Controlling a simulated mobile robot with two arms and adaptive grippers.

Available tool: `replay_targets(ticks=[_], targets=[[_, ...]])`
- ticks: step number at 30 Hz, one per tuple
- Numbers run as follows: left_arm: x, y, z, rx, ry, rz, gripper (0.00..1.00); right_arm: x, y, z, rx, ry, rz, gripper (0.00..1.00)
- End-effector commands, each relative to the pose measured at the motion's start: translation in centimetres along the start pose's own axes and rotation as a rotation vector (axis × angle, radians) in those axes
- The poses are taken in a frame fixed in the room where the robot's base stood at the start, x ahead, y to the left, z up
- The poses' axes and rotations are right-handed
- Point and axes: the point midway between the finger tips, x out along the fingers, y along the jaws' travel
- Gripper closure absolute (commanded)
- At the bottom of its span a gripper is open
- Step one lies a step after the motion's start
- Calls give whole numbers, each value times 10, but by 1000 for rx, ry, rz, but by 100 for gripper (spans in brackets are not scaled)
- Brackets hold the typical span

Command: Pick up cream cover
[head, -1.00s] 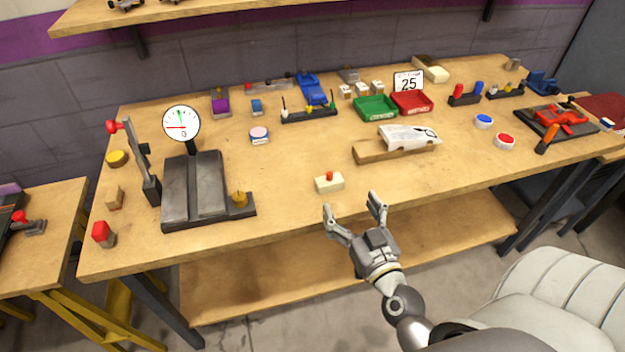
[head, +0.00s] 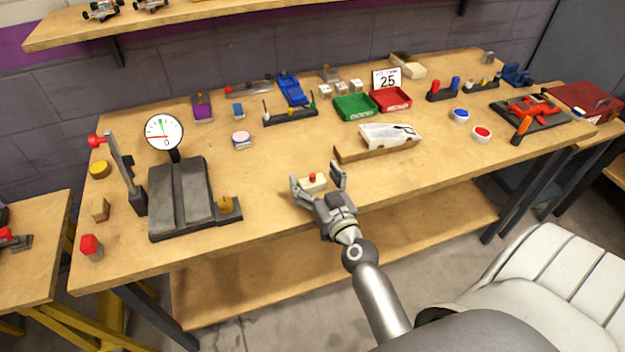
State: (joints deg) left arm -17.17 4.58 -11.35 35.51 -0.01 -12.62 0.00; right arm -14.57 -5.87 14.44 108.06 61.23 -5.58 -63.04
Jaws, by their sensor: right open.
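A small cream block with a red knob on top, which looks like the cream cover (head: 311,186), sits near the front edge of the workbench. My right gripper (head: 316,175) is open at the block, one finger showing on its left and one on its right. The gripper's palm is just in front of the block and hides part of its lower front. I cannot tell whether the fingers touch it. My left gripper is not in view.
The workbench (head: 270,190) has a dial gauge stand (head: 180,195) at the left. A white car body (head: 390,135) on a wooden block lies behind and right. Green (head: 355,108) and red (head: 391,99) trays stand further back. The bench right of the gripper is clear.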

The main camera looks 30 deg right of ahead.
Motion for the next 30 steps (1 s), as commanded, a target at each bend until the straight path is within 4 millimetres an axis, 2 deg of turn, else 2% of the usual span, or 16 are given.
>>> replay_targets(ticks=[7,15,30], targets=[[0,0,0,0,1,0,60,1,0,0,0,0,0,19],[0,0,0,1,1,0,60,1,0,0,0,0,0,54],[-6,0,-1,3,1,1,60,1,0,-6,0,1,0,54]])
